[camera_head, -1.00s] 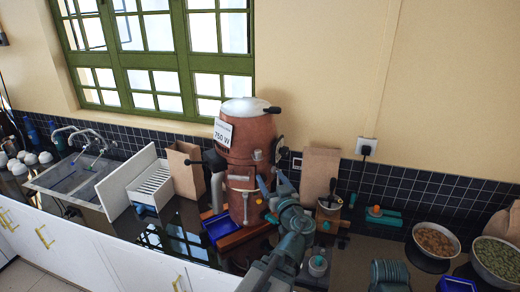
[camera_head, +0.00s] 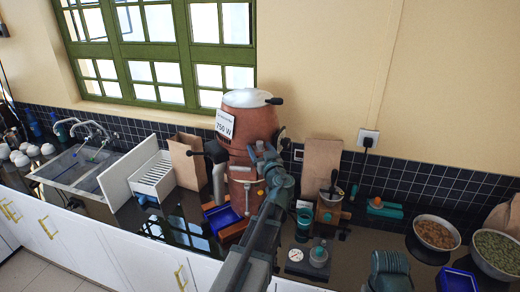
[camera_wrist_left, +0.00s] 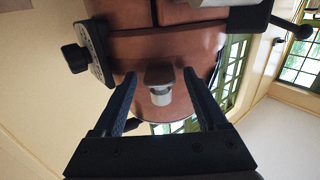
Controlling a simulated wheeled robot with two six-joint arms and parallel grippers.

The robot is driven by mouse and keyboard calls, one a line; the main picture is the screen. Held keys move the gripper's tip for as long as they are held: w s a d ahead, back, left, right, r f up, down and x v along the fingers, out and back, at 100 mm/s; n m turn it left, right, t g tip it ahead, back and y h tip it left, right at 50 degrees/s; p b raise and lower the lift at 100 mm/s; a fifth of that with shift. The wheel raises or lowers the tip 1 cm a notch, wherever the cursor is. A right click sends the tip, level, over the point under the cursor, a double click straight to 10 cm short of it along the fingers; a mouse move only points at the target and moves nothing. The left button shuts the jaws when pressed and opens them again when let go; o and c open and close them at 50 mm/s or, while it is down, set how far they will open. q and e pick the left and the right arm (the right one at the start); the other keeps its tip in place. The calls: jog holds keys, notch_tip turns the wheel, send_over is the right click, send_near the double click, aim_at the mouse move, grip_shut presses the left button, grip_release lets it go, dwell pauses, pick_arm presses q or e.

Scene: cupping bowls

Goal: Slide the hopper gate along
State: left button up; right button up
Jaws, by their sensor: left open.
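The copper-brown roaster (camera_head: 247,125) with its pale-lidded hopper stands on the counter below the window. In the left wrist view its brown body (camera_wrist_left: 200,50) fills the top. A small dark-and-silver knob, which looks like the hopper gate (camera_wrist_left: 160,88), sticks out from it. My left gripper (camera_head: 266,152) is raised in front of the roaster's right side and hides the knob in the head view. In the left wrist view its open fingers (camera_wrist_left: 163,92) lie on either side of the knob, with a gap on each side. My right gripper is not identifiable.
A blue tray (camera_head: 222,217) sits at the roaster's foot. A paper bag (camera_head: 186,160) and a white slatted box (camera_head: 153,178) stand left of it.

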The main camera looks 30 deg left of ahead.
pick_arm(q)
jog(key=shift+w+a, duration=0.15)
grip_shut()
dwell(0.4)
dwell(1.0)
